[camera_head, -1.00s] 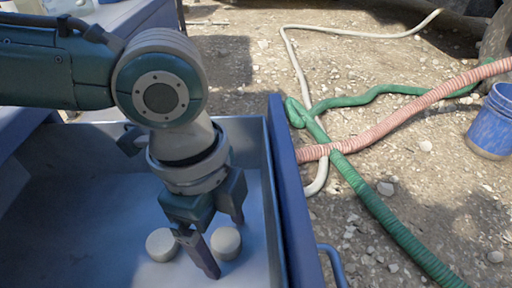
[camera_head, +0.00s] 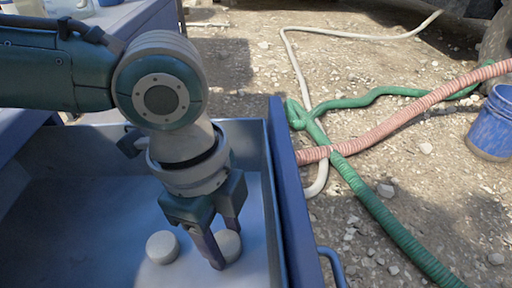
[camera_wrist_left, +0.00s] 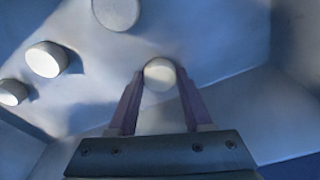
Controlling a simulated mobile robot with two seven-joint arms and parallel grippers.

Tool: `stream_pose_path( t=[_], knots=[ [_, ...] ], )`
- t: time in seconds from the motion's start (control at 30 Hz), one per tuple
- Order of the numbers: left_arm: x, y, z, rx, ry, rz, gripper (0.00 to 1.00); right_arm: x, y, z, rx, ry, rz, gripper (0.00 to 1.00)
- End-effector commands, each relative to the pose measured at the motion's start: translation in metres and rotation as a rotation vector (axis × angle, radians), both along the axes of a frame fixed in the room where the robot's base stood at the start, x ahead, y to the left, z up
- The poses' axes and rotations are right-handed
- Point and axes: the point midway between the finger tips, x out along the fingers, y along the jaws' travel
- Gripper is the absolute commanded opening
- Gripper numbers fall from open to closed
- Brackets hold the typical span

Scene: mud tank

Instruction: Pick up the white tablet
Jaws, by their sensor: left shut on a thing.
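My left gripper (camera_head: 226,240) reaches down into a blue tank (camera_head: 95,222) from the left. It is shut on a white tablet (camera_head: 229,245), a short round pale disc, near the tank's right wall. In the left wrist view the held tablet (camera_wrist_left: 159,74) sits between the two fingertips (camera_wrist_left: 160,85). A second white tablet (camera_head: 162,247) lies on the tank floor just left of the gripper. The left wrist view shows several other tablets, among them one at the left (camera_wrist_left: 45,60) and one at the top (camera_wrist_left: 116,10). My right gripper is not in view.
The tank's right rim (camera_head: 292,200) stands close beside the gripper. Outside on the gravel lie a green hose (camera_head: 385,215), a pink hose (camera_head: 400,115) and a white hose (camera_head: 294,62). A blue bucket (camera_head: 492,125) stands at the right.

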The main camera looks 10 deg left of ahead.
Motion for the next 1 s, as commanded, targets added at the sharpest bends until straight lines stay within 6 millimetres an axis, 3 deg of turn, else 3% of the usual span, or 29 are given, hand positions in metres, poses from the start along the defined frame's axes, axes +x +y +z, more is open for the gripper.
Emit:
stream_pose_path(
  t=[0.27,0.5,0.7,1.0],
  knots=[
    [0.000,0.000,0.011,-0.001,-0.001,-0.001,0.00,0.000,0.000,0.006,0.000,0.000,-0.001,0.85],
    [0.001,0.000,0.062,-0.002,-0.003,-0.001,0.00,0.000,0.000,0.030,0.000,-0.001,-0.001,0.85],
    [0.001,0.000,0.093,-0.001,-0.002,-0.001,0.00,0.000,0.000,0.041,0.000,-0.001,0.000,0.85],
    [0.000,0.000,0.101,0.000,-0.001,0.000,0.00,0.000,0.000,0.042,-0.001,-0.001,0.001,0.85]
  ],
)
